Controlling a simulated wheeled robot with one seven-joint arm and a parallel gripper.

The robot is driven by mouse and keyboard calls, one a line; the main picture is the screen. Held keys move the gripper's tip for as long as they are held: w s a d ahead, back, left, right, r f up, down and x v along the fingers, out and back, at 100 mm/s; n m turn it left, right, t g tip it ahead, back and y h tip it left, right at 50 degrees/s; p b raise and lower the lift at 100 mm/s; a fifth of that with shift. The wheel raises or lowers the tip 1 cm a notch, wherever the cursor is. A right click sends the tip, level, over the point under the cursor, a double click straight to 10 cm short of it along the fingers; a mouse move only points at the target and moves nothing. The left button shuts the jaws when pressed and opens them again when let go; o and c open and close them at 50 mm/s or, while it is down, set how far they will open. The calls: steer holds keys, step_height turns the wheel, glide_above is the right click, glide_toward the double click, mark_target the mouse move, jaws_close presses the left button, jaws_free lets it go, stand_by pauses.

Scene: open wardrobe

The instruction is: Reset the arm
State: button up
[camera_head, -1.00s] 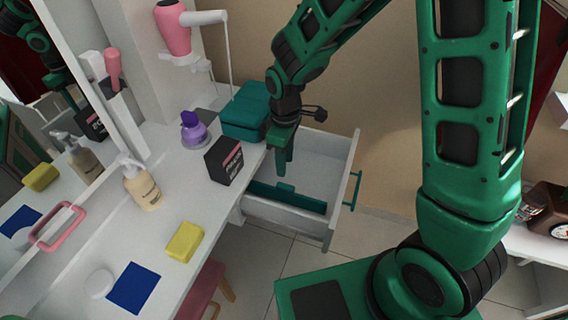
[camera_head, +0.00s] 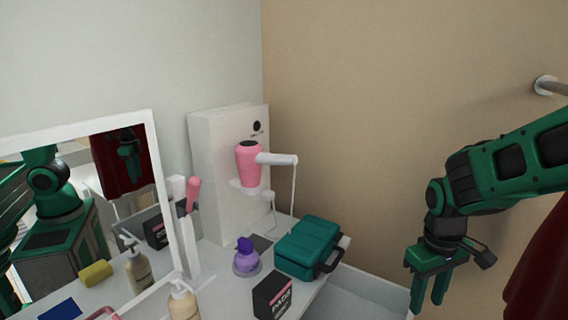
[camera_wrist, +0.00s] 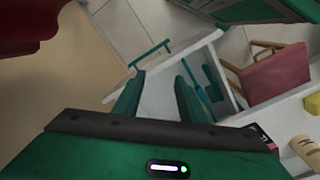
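My green gripper (camera_head: 427,300) is at the lower right of the head view, held up in the air to the right of the vanity. Its two fingers are spread apart. In the wrist view my gripper (camera_wrist: 157,85) is open, with nothing between its fingers. The upper arm links run out of the head view at the right edge.
A white drawer (camera_head: 365,292) stands open below and left of my gripper; its teal handle (camera_wrist: 150,53) shows in the wrist view. The vanity top holds a teal case (camera_head: 308,246), a purple bottle (camera_head: 246,259) and a black box (camera_head: 272,297). Dark red cloth (camera_head: 541,262) hangs at the right.

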steer(key=s+d+r+m, duration=0.3)
steer(key=s+d+m, duration=0.1)
steer(key=s, duration=0.4)
steer(key=s+d+r+m+y, duration=0.1)
steer(key=s+d+r+m, duration=0.2)
steer(key=s, duration=0.6)
steer(key=d+m, duration=0.2)
steer(key=shift+d+m, duration=0.15)
steer(key=shift+m, duration=0.15)
steer(key=shift+w+f, duration=0.3)
steer(key=shift+w, duration=0.3)
